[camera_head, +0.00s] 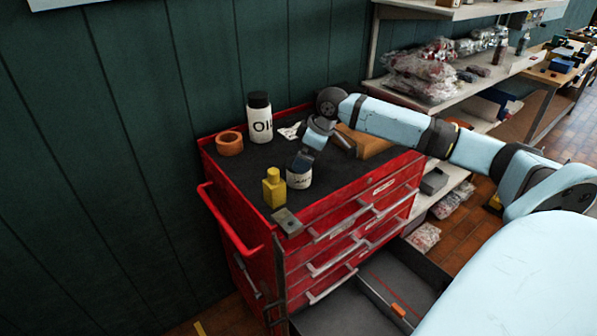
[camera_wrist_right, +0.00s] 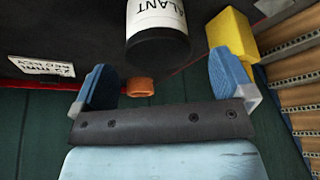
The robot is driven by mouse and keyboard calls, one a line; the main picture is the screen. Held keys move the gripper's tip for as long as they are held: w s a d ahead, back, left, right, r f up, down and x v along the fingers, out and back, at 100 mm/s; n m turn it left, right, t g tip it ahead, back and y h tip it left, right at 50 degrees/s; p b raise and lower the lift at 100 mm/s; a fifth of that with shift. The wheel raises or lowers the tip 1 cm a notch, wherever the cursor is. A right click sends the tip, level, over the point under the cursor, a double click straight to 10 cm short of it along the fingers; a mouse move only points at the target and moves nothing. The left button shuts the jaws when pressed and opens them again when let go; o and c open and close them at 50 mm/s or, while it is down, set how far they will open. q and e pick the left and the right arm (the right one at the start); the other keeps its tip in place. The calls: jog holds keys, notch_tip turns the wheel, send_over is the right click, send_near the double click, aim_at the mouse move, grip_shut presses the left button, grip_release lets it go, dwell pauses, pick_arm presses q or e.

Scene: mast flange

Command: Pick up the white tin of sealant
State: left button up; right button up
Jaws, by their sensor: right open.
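The white tin of sealant (camera_head: 299,180) stands on the dark top of the red tool cabinet, near its front. In the right wrist view the tin (camera_wrist_right: 158,22) shows a white label ending in "ALANT" and a dark end, cut off by the top edge. My left gripper is not in view.
A yellow bottle (camera_head: 273,188) stands close left of the tin. An orange ring (camera_head: 229,143), a white bottle with black cap (camera_head: 259,118) and a brown box (camera_head: 362,141) are farther back. A metal piece (camera_head: 287,222) lies at the front corner. A lower drawer (camera_head: 375,300) is open.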

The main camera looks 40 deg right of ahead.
jog(key=shift+w+p+x, duration=0.1)
jog(key=shift+p+x, duration=0.05)
jog(key=shift+x, duration=1.4)
jog(key=shift+w+p+x, duration=0.15)
jog(key=shift+x, duration=1.45)
jog(key=shift+d+r, duration=0.1)
jog(key=c, duration=1.1)
jog(key=shift+r, duration=0.1)
